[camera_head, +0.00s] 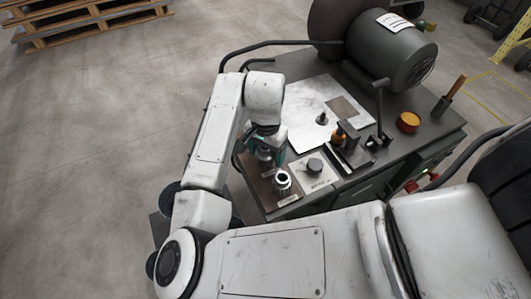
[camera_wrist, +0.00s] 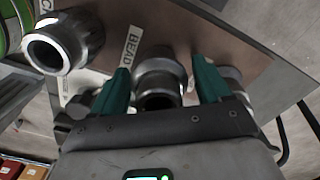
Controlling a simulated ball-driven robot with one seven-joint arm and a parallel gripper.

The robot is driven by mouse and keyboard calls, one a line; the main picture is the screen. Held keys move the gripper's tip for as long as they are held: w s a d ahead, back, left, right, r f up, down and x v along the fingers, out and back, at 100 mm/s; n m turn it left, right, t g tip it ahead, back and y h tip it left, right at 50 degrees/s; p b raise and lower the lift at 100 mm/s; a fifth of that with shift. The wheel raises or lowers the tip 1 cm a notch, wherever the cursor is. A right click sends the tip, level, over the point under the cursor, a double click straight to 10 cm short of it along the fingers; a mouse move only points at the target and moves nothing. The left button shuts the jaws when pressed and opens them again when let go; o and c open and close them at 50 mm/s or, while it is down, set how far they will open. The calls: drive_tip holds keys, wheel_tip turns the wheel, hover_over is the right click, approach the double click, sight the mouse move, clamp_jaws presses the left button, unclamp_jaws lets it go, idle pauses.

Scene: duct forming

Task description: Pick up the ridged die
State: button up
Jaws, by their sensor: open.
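My gripper (camera_head: 265,147) is open over the left front corner of the bench, fingers pointing down. In the wrist view its two green fingers (camera_wrist: 161,66) stand either side of a round grey metal die (camera_wrist: 160,77) with a dark bore. I cannot tell whether they touch it. A label reading BEAD lies just left of this die. A second hollow metal die (camera_wrist: 60,47) stands at upper left; it also shows in the head view (camera_head: 282,180). A third round metal piece (camera_wrist: 234,77) is partly hidden behind the right finger. Ridges are not clear on any, so I cannot tell which is the ridged die.
Open floor lies left of the bench.

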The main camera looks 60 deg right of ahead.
drive_tip(key=shift+c, duration=0.4)
clamp_jaws()
idle(0.4)
